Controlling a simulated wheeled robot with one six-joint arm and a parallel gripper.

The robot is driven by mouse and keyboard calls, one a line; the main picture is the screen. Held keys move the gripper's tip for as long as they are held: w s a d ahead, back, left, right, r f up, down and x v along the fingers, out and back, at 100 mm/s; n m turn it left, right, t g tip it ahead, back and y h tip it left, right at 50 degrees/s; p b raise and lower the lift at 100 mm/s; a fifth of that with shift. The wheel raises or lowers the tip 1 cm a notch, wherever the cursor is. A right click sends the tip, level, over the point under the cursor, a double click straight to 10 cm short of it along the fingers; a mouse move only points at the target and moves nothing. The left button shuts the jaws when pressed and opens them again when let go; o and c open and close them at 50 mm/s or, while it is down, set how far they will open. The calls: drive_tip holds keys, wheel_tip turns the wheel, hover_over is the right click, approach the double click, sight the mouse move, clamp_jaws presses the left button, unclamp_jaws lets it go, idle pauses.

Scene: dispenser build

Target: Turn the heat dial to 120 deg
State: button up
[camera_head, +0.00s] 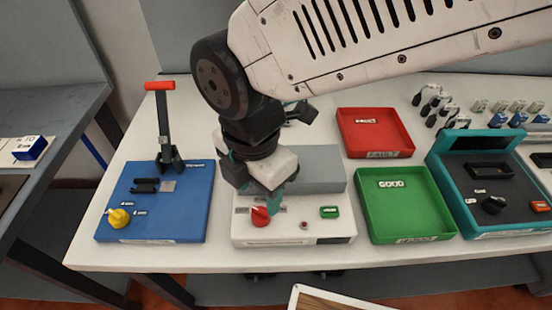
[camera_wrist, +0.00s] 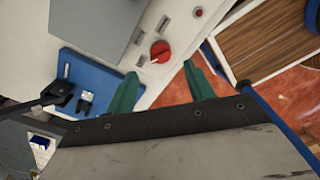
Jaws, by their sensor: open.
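A red dial (camera_head: 261,216) sits on the front left of a white machine (camera_head: 330,230); I take it for the heat dial, but the lettering near it is too small to read. In the wrist view the dial (camera_wrist: 160,51) is uncovered and shows a pale pointer mark; its angle setting cannot be read. My gripper (camera_head: 272,202) hangs over the front of the machine close to the dial and partly hides the panel. In the wrist view my gripper (camera_wrist: 162,76) has its teal fingers apart with nothing between them, and the dial appears just beyond their tips.
A blue unit (camera_head: 190,200) with a red-handled lever and yellow knob (camera_head: 118,218) stands left. Red (camera_head: 374,150) and green (camera_head: 405,215) trays stand right of the white machine, then a teal unit (camera_head: 450,190) with a black knob. A green button (camera_head: 329,212) lies right of the dial.

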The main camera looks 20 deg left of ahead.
sight(260, 211)
wheel_tip(260, 211, down, 6)
drive_tip(key=shift+d+f, duration=0.1)
drive_tip(key=shift+f, duration=0.05)
drive_tip(key=shift+c, duration=0.3)
drive_tip(key=c, duration=0.9)
